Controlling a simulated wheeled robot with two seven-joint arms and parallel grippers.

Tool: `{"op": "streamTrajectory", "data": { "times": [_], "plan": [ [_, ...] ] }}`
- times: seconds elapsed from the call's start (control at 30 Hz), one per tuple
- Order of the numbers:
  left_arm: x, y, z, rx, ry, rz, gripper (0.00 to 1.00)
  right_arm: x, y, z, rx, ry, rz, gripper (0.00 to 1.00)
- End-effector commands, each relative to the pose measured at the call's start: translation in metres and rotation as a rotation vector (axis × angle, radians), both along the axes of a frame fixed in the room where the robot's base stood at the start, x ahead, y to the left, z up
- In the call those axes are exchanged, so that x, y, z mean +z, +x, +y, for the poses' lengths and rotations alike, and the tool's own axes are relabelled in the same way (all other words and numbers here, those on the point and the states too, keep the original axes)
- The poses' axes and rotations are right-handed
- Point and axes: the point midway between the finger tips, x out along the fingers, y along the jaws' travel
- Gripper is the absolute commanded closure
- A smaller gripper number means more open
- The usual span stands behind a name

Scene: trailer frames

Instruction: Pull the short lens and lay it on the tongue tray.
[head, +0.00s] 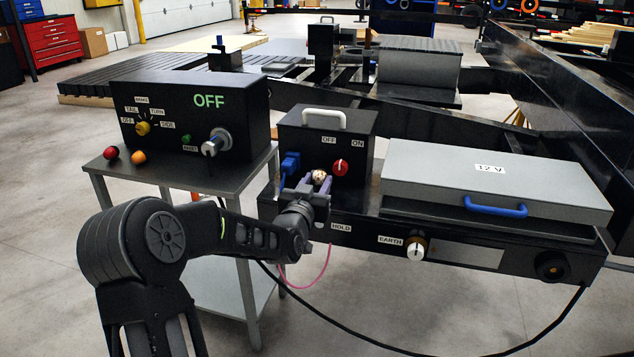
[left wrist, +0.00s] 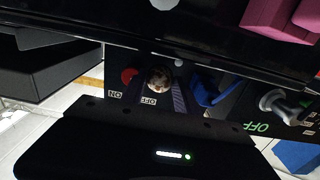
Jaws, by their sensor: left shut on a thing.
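My left gripper (head: 318,184) is shut on a small round brown-and-white piece, which I take for the short lens (head: 320,176). It is in front of the black switch box (head: 290,127), just left of the red knob (head: 341,167). In the left wrist view the round piece (left wrist: 160,79) shows between dark purple fingers, beside the OFF label. I cannot tell whether it touches the box. No tray is labelled; the black ledge (head: 470,228) under the grey 12 V case may be the tongue tray. My right gripper is not in view.
A blue plug (head: 291,163) sits on the switch box left of my gripper. A cart (head: 180,172) carries a black OFF tester (head: 195,120), a red ball-like piece (head: 111,152) and an orange one (head: 138,157). The grey 12 V case (head: 450,180) fills the right. A pink wire loops below.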

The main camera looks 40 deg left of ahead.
Motion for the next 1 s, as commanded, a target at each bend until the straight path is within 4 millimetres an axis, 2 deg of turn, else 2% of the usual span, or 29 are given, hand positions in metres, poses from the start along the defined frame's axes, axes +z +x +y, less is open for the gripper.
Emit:
{"op": "streamTrajectory", "data": {
  "times": [0.3,0.63,0.67,0.9,1.0],
  "plan": [
    [-0.021,0.000,0.000,-0.001,0.001,0.000,1.00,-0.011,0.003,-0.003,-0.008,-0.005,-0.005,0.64],
    [-0.022,0.000,0.000,-0.001,0.001,-0.001,1.00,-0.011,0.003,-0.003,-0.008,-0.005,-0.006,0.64],
    [-0.022,0.000,0.000,-0.001,0.001,-0.001,0.62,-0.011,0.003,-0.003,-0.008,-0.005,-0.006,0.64],
    [-0.022,0.000,0.000,-0.001,0.000,0.000,0.43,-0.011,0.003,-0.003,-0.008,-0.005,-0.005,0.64],
    [-0.022,0.000,0.000,0.000,0.000,0.000,0.38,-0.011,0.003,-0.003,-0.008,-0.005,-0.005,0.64]
  ]
}}
